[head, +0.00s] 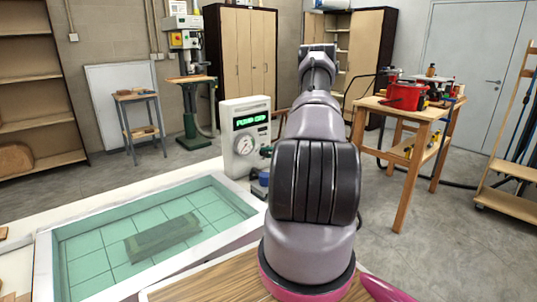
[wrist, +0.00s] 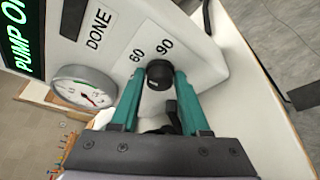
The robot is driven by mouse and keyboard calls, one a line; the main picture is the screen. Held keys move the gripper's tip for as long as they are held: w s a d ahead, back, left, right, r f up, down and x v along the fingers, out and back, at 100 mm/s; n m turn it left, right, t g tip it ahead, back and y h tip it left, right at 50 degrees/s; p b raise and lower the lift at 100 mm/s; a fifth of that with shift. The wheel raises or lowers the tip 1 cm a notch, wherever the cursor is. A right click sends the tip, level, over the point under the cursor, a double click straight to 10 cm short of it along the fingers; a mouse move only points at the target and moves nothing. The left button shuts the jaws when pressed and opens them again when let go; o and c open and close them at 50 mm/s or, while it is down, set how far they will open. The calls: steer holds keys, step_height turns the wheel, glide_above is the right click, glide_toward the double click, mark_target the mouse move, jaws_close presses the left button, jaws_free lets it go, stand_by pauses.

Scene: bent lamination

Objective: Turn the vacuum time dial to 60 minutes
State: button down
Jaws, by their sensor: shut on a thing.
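The vacuum time dial is a small round black knob (wrist: 159,72) on the white panel of the pump control box (head: 244,140). In the wrist view the labels 60 and 90 are printed beside it, 60 toward the left finger and 90 nearer the knob's top. My gripper (wrist: 158,84) has its two teal fingers on either side of the knob and is shut on it. A small pale mark shows on the knob, but I cannot tell which label it points to. In the head view the dial is not clearly visible.
A round gauge (wrist: 84,90) and a green PUMP display (head: 252,120) are on the box. A framed green membrane (head: 88,262) over a dark piece lies at the left on the bench.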

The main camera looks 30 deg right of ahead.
stand_by(0.4)
steer(key=shift+c, duration=2)
jaws_free()
steer(key=shift+d, duration=0.1)
steer(key=v, duration=1)
steer(key=shift+s+d+f, duration=0.1)
steer(key=shift+s+d, duration=0.1)
steer(key=shift+s, duration=0.1)
